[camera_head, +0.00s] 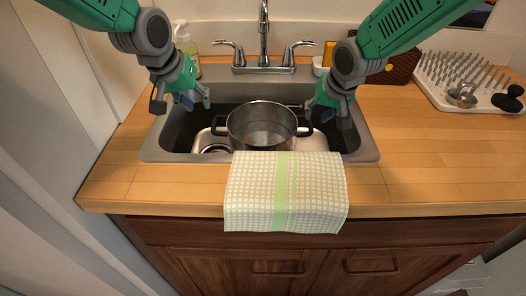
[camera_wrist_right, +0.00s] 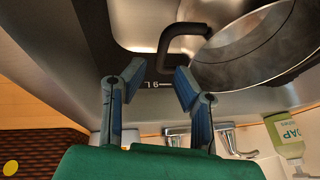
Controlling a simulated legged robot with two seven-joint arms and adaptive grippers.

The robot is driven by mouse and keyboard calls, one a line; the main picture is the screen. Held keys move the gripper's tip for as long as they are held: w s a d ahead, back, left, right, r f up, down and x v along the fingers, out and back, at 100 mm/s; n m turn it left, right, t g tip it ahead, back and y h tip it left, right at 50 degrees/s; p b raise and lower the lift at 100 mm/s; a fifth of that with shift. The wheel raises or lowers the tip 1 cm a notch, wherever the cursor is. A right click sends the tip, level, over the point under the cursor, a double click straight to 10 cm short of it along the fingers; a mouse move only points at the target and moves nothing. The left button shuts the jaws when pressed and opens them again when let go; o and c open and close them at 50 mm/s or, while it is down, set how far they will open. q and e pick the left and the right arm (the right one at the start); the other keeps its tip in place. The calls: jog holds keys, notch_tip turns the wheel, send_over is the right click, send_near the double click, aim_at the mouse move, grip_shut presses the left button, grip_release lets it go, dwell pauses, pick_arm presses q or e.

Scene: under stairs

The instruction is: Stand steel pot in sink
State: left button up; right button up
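The steel pot (camera_head: 262,128) is upright inside the sink (camera_head: 160,140), with a black handle on each side. Its base is hidden by the sink's front edge and a towel, so its contact with the sink floor does not show. My left gripper (camera_head: 182,103) is open and empty over the sink's left side, apart from the pot. My right gripper (camera_head: 328,115) is over the sink's right side, near the pot's right handle. In the right wrist view its fingers (camera_wrist_right: 158,82) are spread, with the pot (camera_wrist_right: 250,50) and its handle (camera_wrist_right: 175,42) just beyond the fingertips.
A checked towel (camera_head: 285,195) hangs over the sink's front edge. The faucet (camera_head: 263,50) stands behind the sink, with a soap bottle (camera_head: 187,50) at its left. A drying rack (camera_head: 465,75) and a brown basket (camera_head: 395,68) are at right. The right counter (camera_head: 440,150) is clear.

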jog(key=v, duration=0.6)
jog(key=shift+s+f, duration=0.1)
dwell(0.3)
